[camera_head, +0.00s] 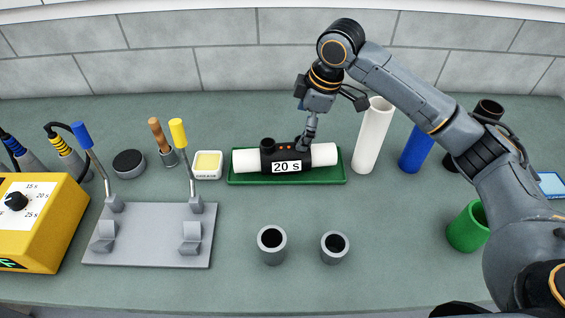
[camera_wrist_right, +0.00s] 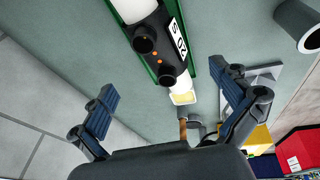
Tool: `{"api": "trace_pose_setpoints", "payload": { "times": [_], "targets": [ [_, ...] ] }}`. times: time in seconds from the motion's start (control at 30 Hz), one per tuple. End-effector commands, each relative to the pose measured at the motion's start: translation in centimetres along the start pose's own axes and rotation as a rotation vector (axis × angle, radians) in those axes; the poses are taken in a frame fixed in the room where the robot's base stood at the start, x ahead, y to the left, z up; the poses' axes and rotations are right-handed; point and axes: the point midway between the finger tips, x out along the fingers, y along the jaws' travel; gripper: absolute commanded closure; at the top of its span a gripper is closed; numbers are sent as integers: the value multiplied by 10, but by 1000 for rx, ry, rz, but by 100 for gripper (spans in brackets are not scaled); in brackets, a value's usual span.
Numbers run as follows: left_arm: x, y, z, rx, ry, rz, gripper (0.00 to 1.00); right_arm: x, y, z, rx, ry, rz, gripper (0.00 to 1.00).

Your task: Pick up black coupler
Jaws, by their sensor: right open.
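The black coupler (camera_head: 268,155) lies on its side in a shallow green tray (camera_head: 240,181). It has a "20 S" label, and a white pipe end (camera_head: 323,154) sticks out on each side. In the right wrist view the coupler (camera_wrist_right: 165,62) shows two round studs and small orange marks. My right gripper (camera_head: 310,137) is above the back right part of the coupler. In its wrist view the blue-padded fingers (camera_wrist_right: 168,100) are wide apart with nothing between them; the coupler appears beyond them. Whether a finger touches it cannot be told. My left gripper is out of view.
A grey clamp plate (camera_head: 150,250) and yellow control box (camera_head: 38,218) stand left. Two grey cups (camera_head: 272,257) stand in front. White (camera_head: 372,140) and blue (camera_head: 415,152) cylinders and a green cup (camera_head: 465,232) stand right.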

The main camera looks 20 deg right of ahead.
Motion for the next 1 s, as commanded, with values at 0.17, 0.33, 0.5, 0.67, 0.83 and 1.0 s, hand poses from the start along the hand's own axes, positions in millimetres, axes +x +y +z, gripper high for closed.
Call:
{"api": "trace_pose_setpoints", "payload": {
  "times": [0.17,0.33,0.5,0.67,0.83,1.0],
  "targets": [
    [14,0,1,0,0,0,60,18,-2,4,1,0,0,0],
    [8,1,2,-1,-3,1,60,44,-2,3,1,-1,-3,0],
    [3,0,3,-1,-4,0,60,77,-2,2,1,0,-3,0],
    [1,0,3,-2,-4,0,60,95,-1,2,1,1,0,0],
    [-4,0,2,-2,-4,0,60,106,0,0,1,0,0,0],
    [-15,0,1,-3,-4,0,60,131,4,-4,1,-1,-1,0]
  ]
}}
